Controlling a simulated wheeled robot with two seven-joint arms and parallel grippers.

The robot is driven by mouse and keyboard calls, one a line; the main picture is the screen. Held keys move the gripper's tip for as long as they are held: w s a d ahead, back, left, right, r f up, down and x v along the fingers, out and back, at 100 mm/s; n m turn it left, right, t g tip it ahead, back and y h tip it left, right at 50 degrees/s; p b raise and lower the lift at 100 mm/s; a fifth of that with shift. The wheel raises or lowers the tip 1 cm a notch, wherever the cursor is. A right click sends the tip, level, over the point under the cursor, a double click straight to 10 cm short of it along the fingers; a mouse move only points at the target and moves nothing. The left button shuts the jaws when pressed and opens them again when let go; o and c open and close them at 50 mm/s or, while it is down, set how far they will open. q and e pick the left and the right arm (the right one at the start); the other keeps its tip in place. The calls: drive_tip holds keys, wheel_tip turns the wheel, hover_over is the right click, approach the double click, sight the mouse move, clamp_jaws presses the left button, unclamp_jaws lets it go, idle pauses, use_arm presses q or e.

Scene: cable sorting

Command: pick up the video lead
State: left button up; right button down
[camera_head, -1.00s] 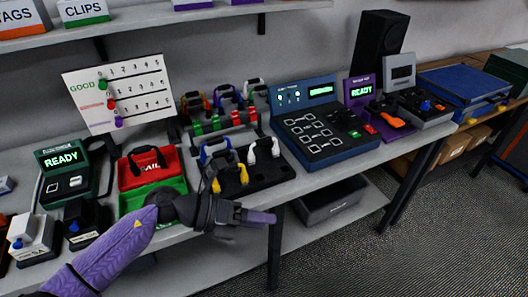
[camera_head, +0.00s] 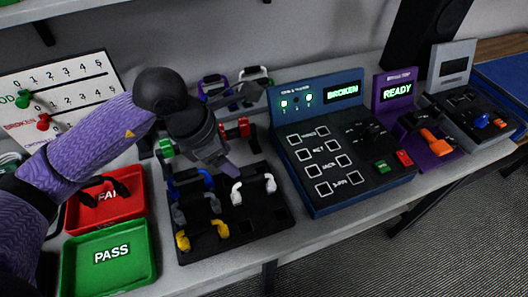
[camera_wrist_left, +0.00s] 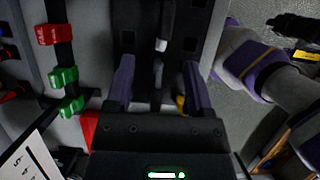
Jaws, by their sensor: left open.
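Several looped leads sit in a black tray (camera_head: 245,229): a blue one (camera_head: 188,184), a grey one (camera_head: 180,213), a yellow one (camera_head: 188,236) and a white one (camera_head: 254,188). I cannot tell by label which is the video lead. My left gripper (camera_head: 229,168) is over the back of this tray, between the blue and white leads, and partly hides it. In the left wrist view, the open fingers (camera_wrist_left: 159,84) point at the tray, with a pale grey-white lead piece (camera_wrist_left: 161,45) between and beyond them, apparently untouched.
A blue tester (camera_head: 340,150) reading BROKEN stands right of the tray, beside a purple READY unit (camera_head: 398,90). The red FAIL bin (camera_head: 120,212) and green PASS bin (camera_head: 110,258) are left. Behind is a rack with a red lead (camera_head: 236,128) and others.

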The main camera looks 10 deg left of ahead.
sight(251, 178)
use_arm(q)
drive_tip(key=x, duration=0.3)
drive_tip(key=b+x, duration=0.1)
drive_tip(key=x, duration=0.2)
drive_tip(key=d+b+x, duration=0.1)
drive_tip(key=x, duration=0.3)
drive_tip(key=shift+s+r, duration=0.15)
drive_tip(key=shift+r, duration=0.05)
use_arm(e)
drive_tip(key=shift+s+f, duration=0.3)
drive_tip(key=shift+f, duration=0.65)
use_arm(q)
clamp_jaws()
